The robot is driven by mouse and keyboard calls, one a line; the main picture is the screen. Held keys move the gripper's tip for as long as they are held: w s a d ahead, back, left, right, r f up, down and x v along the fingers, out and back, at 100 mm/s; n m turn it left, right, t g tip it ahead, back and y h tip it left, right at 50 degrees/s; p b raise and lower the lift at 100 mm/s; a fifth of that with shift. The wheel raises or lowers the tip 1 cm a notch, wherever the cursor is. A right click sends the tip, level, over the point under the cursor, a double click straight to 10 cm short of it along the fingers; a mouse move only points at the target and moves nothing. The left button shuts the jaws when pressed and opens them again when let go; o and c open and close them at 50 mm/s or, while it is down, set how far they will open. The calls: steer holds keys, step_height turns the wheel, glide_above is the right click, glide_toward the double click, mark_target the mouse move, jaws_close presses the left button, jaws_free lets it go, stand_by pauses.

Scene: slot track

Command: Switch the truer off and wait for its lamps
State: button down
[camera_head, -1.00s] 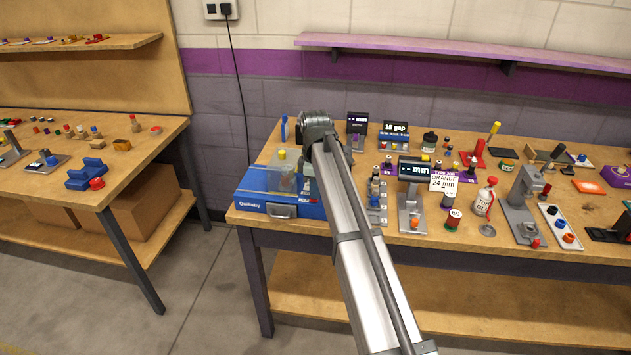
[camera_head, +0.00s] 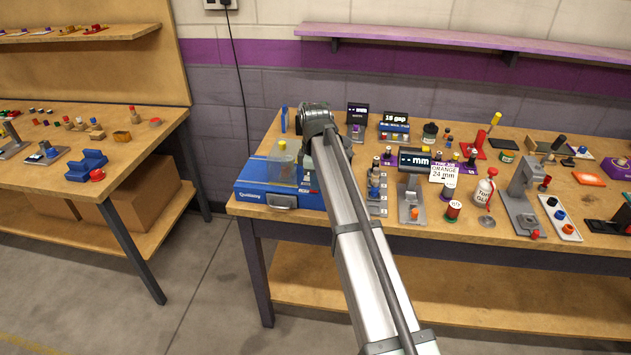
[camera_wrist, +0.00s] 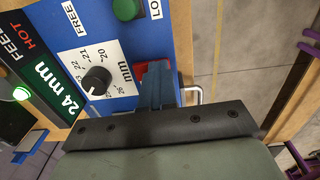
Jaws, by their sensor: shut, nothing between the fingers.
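The truer looks to be the blue box (camera_head: 252,191) at the left end of the bench in the head view, with a clear guard and yellow knob on top. In the wrist view its blue panel (camera_wrist: 122,92) carries a black dial (camera_wrist: 96,79), a green display (camera_wrist: 62,103) reading 24 mm, a green button (camera_wrist: 127,9) by a FREE/LOCK label, and a lit green lamp (camera_wrist: 21,93). The word HOT shows in red. My gripper (camera_wrist: 158,72) is shut and empty, its tips over the panel beside a mostly hidden red part (camera_wrist: 139,69). My arm hides it in the head view.
A pale handle (camera_wrist: 194,95) sticks out at the panel's edge, close to my fingers. Open floor (camera_head: 205,275) lies left of this bench.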

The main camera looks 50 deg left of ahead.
steer(key=shift+w+a+r, duration=0.1)
steer(key=shift+w+a, duration=0.35)
steer(key=shift+r, duration=0.1)
step_height(320, 180, up, 14)
steer(key=s+d, duration=0.1)
steer(key=shift+s+d, duration=0.2)
stand_by(0.4)
stand_by(0.5)
